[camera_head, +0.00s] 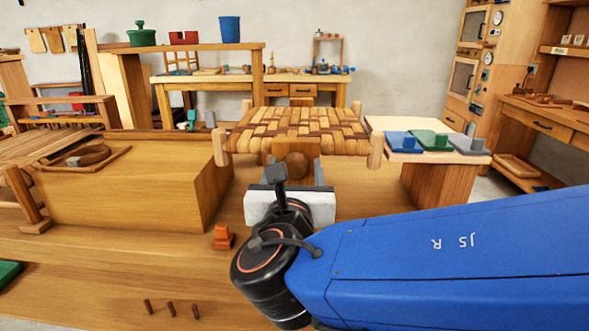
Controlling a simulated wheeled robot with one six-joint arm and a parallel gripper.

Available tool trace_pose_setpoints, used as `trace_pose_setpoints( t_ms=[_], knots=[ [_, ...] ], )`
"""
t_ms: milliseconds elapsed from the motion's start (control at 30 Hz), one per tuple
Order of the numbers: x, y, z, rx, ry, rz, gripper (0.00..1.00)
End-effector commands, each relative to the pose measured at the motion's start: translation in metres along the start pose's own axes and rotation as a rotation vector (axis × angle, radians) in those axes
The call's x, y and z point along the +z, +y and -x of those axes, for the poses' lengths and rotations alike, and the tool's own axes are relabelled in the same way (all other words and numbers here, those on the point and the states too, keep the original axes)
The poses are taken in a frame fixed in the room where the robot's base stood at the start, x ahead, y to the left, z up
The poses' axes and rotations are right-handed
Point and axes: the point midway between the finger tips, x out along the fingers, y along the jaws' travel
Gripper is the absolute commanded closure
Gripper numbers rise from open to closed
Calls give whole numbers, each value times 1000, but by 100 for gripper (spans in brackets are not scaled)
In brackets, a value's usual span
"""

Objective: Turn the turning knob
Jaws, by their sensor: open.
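A round brown wooden knob (293,164) shows under the front edge of the woven bark seat (298,130), near the middle of the view. I take it to be the turning knob. My gripper (296,177) points away from me, toward the knob. Its fingers are apart, and the knob shows in the gap between them. I cannot tell whether they touch it or stop short of it. My gripper's pale body and my wrist hide what lies below the knob.
A wooden box (130,195) stands close on the left, with a round wooden piece on its top. A small table (400,155) with blue, green and grey blocks is at right. An orange piece (223,237) and several short pegs (171,309) are on the bench in front.

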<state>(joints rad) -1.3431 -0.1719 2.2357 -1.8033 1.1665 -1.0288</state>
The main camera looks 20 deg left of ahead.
Motion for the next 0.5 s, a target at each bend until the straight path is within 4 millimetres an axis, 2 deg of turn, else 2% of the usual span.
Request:
trace_pose_setpoints(
  t_ms=[300,467,500],
  knots=[
    [0,0,-2,1,0,1,43],
    [0,0,-1,1,0,1,81],
    [0,0,-1,1,0,1,84]
  ],
)
